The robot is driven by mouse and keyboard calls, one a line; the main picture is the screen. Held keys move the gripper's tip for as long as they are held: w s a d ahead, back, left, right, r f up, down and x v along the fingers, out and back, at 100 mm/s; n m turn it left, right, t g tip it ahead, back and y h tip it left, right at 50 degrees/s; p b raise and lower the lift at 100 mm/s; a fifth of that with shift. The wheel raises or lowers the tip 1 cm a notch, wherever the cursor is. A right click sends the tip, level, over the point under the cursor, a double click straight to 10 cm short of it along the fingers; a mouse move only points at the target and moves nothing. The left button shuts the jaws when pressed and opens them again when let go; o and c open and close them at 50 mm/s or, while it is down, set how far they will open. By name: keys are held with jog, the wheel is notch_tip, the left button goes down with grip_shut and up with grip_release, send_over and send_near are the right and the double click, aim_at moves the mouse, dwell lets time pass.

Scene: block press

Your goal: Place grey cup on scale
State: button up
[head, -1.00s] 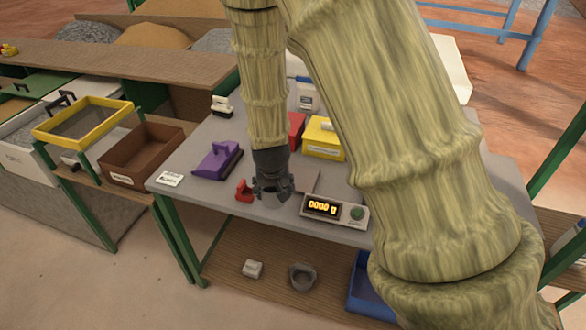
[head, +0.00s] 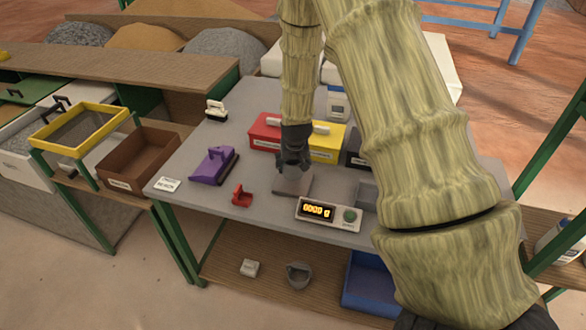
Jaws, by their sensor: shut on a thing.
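The scale has a white display unit (head: 328,213) with glowing orange zeros and a green button, in front of a flat grey plate (head: 305,186). My gripper (head: 293,166) points down over the plate and is shut on the grey cup (head: 288,182). The cup shows only in part below the fingers and blends with the grey plate. I cannot tell whether it touches the plate.
A red holder (head: 242,196) and a purple tool (head: 213,165) lie left of the scale. Red (head: 264,131), yellow (head: 328,144) and dark boxes stand behind. My arm hides part of the table's right side. A grey jug-like vessel (head: 299,275) sits on the lower shelf.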

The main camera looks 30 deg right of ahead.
aim_at(293, 170)
jog(key=shift+f+p, duration=0.75)
jog(key=shift+f, duration=1)
jog(key=o, duration=1.1)
jog(key=shift+r, duration=0.2)
jog(key=shift+b+v, duration=1.3)
jog(key=shift+v, duration=4.6)
jog(key=shift+s+f, duration=0.1)
